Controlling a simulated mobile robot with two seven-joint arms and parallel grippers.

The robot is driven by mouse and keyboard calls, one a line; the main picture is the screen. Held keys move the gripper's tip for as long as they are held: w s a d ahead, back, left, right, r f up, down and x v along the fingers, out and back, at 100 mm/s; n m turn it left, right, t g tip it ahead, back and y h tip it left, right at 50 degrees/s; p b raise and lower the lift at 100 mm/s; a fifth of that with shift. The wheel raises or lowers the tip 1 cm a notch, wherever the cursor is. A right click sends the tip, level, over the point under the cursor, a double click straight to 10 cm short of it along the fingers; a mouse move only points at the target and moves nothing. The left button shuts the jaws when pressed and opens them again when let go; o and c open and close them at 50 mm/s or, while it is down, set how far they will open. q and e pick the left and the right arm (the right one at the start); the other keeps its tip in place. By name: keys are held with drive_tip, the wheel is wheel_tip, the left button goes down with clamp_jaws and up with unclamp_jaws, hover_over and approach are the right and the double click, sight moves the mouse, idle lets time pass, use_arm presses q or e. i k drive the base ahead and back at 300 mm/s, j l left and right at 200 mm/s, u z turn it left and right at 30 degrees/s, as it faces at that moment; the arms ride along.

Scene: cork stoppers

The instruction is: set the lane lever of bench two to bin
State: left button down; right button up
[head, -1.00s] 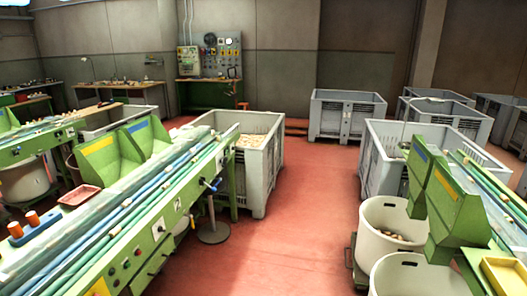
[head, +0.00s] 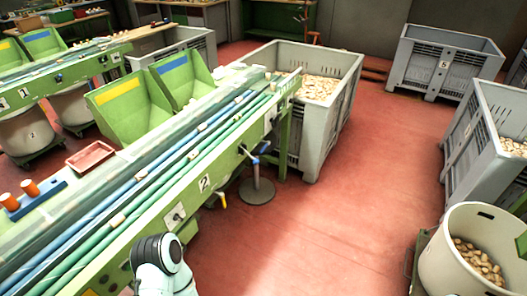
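Bench two (head: 150,224) is the green sorting bench running from the lower left to the middle, with a white "2" plate (head: 204,183) on its side. A lever with a blue grip (head: 254,160) sticks out of the bench side near its far end; its setting is too small to read. A yellow-tipped handle (head: 222,199) hangs lower on the same side, near the plate. A white and black link of my arm (head: 160,265) shows at the bottom, beside the bench. Neither of my grippers is in view.
A grey bin of corks (head: 313,136) stands at the bench's far end. A round stand foot (head: 257,191) is on the floor below the lever. A white tub of corks (head: 474,225) and a grey bin (head: 470,150) are at right. Red floor (head: 330,225) between is clear.

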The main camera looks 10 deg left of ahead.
sight(256, 161)
drive_tip(key=i+l, duration=0.1)
drive_tip(key=i, duration=0.4)
drive_tip(key=i+l+u, duration=0.1)
drive_tip(key=i, duration=0.4)
drive_tip(key=i+l+u, duration=0.1)
drive_tip(key=i, duration=0.4)
drive_tip(key=i+l+u, duration=0.15)
drive_tip(key=i+u, duration=0.25)
drive_tip(key=i+l+u, duration=0.3)
drive_tip(key=u, duration=0.15)
drive_tip(key=i+l+u, duration=0.4)
drive_tip(key=k, duration=0.05)
